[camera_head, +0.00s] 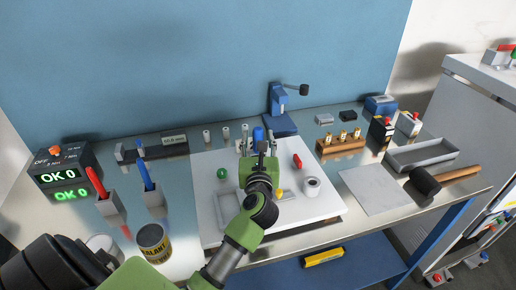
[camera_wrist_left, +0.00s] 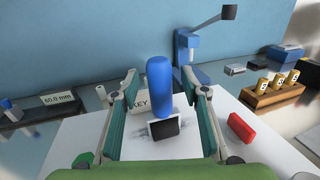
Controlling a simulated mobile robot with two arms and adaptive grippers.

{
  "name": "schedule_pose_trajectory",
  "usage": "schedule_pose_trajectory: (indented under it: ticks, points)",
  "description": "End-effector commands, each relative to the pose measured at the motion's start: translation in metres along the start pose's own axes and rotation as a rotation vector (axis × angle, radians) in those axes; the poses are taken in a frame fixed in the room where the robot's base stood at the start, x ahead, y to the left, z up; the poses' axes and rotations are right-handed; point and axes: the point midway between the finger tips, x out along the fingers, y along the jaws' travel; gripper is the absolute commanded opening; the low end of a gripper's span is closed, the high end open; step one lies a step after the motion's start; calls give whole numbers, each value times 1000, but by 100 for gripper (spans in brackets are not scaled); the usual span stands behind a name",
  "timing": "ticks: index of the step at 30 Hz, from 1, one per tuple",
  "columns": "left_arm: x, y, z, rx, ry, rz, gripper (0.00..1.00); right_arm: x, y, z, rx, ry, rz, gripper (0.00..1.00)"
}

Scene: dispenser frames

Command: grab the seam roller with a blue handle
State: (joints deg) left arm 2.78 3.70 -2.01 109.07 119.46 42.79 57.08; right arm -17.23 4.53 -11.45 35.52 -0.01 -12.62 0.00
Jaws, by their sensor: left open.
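The seam roller's blue handle (camera_wrist_left: 159,88) stands upright in the middle of the left wrist view, with a dark block-like part (camera_wrist_left: 165,128) at its foot. In the head view the blue handle (camera_head: 258,134) shows just beyond my left gripper (camera_head: 258,153), partly hidden by it. My left gripper (camera_wrist_left: 159,80) is open, its two green-sided fingers on either side of the handle in the wrist view. I see no contact, and cannot tell how deep the handle lies between the fingers. My right gripper is not in view.
A white board (camera_head: 210,222) lies beneath. A blue stand (camera_head: 281,112) rises behind. A wooden rack (camera_head: 342,146) and a mallet (camera_head: 426,182) are to the right.

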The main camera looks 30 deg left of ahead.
Motion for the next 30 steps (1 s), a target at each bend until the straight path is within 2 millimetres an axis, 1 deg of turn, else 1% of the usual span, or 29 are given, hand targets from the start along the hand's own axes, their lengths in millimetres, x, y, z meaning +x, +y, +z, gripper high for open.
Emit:
schedule_pose_trajectory:
  ticks: [1,3,10,11,12,14,15,25,30]
  points:
    - [6,0,1,2,0,1,41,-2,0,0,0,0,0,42]
    - [9,0,0,-1,0,0,41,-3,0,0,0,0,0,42]
    - [10,0,-1,-1,1,0,41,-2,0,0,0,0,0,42]
    - [10,0,-1,-1,1,0,36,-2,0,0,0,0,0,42]
    - [10,0,-1,-1,1,0,25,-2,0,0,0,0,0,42]
    - [10,0,-1,-1,1,0,10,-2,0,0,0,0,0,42]
    - [10,0,-1,-1,1,0,0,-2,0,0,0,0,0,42]
    - [10,0,1,-1,-1,0,0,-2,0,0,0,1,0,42]
    - [10,0,10,-2,-3,0,0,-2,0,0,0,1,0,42]
